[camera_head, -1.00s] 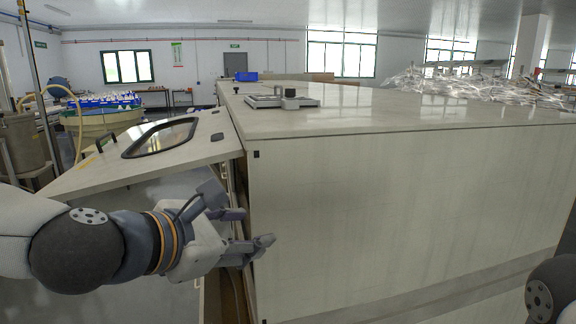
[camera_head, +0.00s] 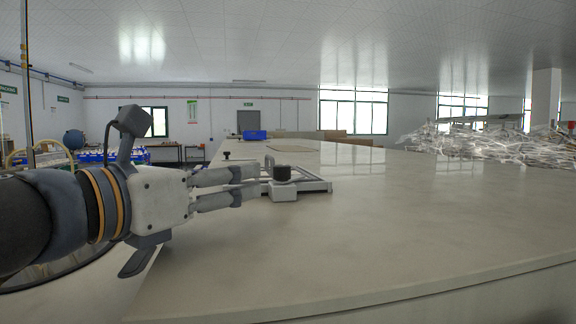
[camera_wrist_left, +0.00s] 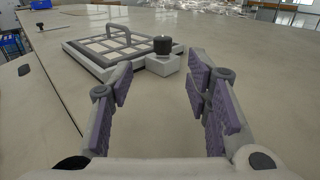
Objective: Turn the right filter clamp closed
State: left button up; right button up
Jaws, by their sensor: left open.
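The black clamp knob (camera_head: 282,173) sits on a small light-grey block at the near corner of the filter frame (camera_head: 318,186) on the pale top surface. In the left wrist view the knob (camera_wrist_left: 162,45) is at the right of the gridded frame (camera_wrist_left: 85,68), which has a grey arched handle. A second small black knob (camera_head: 227,155) is farther back to the left. My left gripper (camera_head: 250,182) is open, its fingers pointing right towards the near knob. In the left wrist view the knob is beyond and between the open fingertips (camera_wrist_left: 160,78), apart from them. My right gripper is out of view.
A wide pale cabinet top (camera_head: 420,220) spreads clear to the right of the frame. A blue bin (camera_head: 255,135) stands at its far end. Clear plastic wrapping (camera_head: 480,143) is heaped at the back right. A lower open panel lies at the left.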

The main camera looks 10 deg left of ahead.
aim_at(277, 167)
pick_arm(q)
jog(key=shift+s+d+r, duration=0.1)
jog(key=shift+r, duration=0.1)
jog(key=shift+w+d, duration=0.2)
jog(key=shift+w, duration=0.1)
jog(key=x, duration=0.9)
jog(key=shift+w+d+f+b, duration=0.15)
jog(key=shift+w+b, duration=0.1)
jog(key=shift+b, duration=0.15)
jog(key=shift+w+d, duration=0.2)
jog(key=shift+w, duration=0.25)
jog(key=shift+r, duration=0.3)
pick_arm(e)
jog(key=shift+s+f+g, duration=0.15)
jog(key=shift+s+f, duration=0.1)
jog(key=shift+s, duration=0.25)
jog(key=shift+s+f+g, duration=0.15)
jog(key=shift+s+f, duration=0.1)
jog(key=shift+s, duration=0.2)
pick_arm(q)
grip_shut()
